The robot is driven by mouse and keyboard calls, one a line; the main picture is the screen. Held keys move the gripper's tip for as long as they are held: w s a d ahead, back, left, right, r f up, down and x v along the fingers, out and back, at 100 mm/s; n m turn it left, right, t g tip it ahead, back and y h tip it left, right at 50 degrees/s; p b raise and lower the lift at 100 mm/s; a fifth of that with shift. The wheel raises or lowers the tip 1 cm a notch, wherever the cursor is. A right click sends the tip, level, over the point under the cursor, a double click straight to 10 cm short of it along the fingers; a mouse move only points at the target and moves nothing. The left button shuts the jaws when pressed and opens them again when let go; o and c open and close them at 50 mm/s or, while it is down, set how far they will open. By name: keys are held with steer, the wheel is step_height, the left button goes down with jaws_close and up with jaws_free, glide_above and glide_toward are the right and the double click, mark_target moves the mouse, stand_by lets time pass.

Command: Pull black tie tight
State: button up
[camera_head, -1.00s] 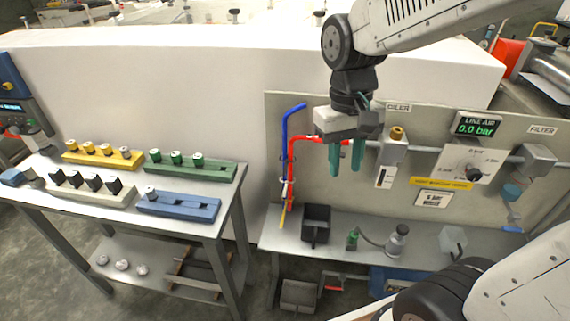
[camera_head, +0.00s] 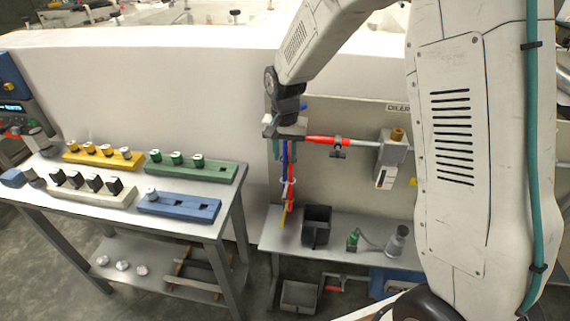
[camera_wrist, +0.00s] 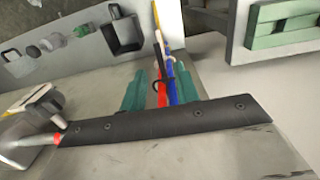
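The black tie (camera_wrist: 157,86) shows in the wrist view as a dark loop at the red hose, beside the blue hose. Whether it circles both hoses is unclear. The red hose (camera_wrist: 161,95) and blue hose (camera_wrist: 172,88) run down together. A pale tie (camera_wrist: 169,60) sits farther along them. My gripper (camera_wrist: 160,88) is open, with one teal finger on each side of the hoses and black tie. In the head view my gripper (camera_head: 284,152) is at the upper part of the hose bundle; the black tie is hidden there. I cannot tell whether the fingers touch anything.
The grey panel (camera_head: 350,185) stands behind the hoses. A black bin (camera_head: 317,227) and a small grey bottle (camera_head: 398,240) stand on the shelf below. An oiler (camera_head: 391,160) is to the right. A table with coloured tool racks (camera_head: 180,205) stands left.

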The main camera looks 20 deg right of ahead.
mark_target(285, 171)
steer(key=shift+f, duration=2.2)
jaws_close()
steer(key=shift+s+a, duration=0.4)
steer(key=shift+s, duration=0.4)
steer(key=shift+s+a, duration=0.4)
steer(key=shift+s, duration=0.45)
steer(key=shift+s+a, duration=0.4)
steer(key=shift+s, duration=0.4)
jaws_free()
step_height(285, 171, up, 8)
steer(key=shift+f, duration=0.1)
